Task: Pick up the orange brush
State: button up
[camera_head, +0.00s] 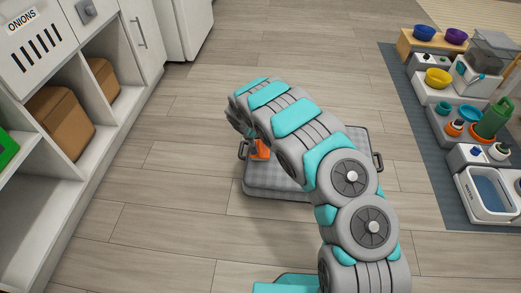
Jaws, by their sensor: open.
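An orange object (260,149), which looks like the orange brush, shows in the head view on a grey checked mat or tray (270,182) with dark handles at its sides. Only a small part of the orange object shows; my arm hides the rest. My arm reaches from the lower right up and over the tray, and its far end curves down just left of and above the orange part. My gripper's fingers are hidden behind the arm's end, so I cannot see whether they touch the orange object.
White shelving with brown boxes (62,122) stands at the left. At the right, a dark mat (427,150) holds several blocks, bowls, a green watering can (493,119) and a basin (487,195). The wooden floor around the tray is clear.

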grip_shut()
dwell(0.5)
dwell(0.9)
